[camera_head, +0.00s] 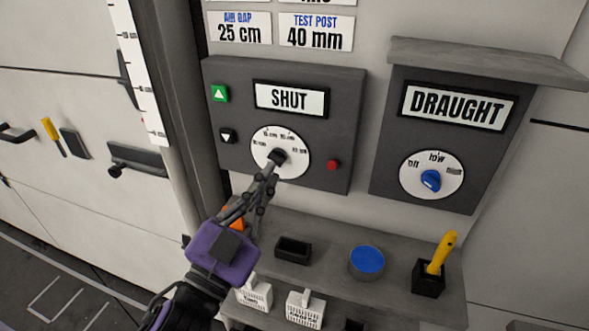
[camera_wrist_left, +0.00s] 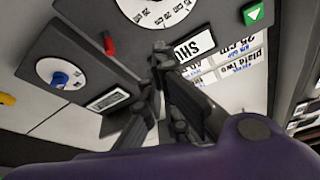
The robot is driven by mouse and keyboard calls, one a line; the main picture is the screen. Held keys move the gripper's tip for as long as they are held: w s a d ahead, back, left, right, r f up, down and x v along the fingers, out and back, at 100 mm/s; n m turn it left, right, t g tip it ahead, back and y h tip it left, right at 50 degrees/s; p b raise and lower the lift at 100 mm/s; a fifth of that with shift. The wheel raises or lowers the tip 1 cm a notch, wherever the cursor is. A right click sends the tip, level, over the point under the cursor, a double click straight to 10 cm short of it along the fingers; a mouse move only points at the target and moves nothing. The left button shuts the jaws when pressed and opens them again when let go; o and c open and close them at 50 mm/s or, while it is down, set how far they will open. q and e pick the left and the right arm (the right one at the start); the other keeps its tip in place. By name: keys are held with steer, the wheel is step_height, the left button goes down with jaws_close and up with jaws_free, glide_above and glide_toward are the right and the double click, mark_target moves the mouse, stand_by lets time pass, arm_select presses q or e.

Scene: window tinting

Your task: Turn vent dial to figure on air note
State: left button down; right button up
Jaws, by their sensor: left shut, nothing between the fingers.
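The air note (camera_head: 239,28) reads "AIR GAP 25 cm" on the wall above the left grey panel. That panel has a display (camera_head: 290,98) reading "SHUT" and a white dial (camera_head: 299,168) marked with small cm figures. I take this to be the vent dial; its pointer setting cannot be read. My left gripper (camera_head: 273,160) is shut and empty, its fingertips in front of the dial's middle and hiding the knob. Whether they touch cannot be told. In the left wrist view the fingertips (camera_wrist_left: 161,50) show just below the upturned white dial (camera_wrist_left: 156,10). My right gripper is not in view.
A green button (camera_head: 219,93), a black button (camera_head: 227,136) and a red button (camera_head: 333,165) surround the dial. To the right is the "DRAUGHT" panel with a blue knob (camera_head: 431,181). The shelf below holds a blue disc (camera_head: 367,261) and a yellow-handled tool (camera_head: 442,252).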

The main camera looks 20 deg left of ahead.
arm_select(q)
step_height(320, 180, up, 3)
steer(key=p, duration=0.2)
glide_above(281, 160)
steer(key=s+d, duration=0.3)
steer(key=f, duration=0.1)
steer(key=a+f, duration=0.1)
steer(key=f, duration=0.1)
steer(key=shift+s+a+f, duration=0.2)
steer(key=shift+s+f, duration=0.1)
steer(key=shift+s, duration=0.05)
steer(key=shift+f, duration=0.15)
steer(key=shift+a, duration=0.1)
steer(key=shift+w, duration=0.1)
steer(key=shift+w, duration=0.1)
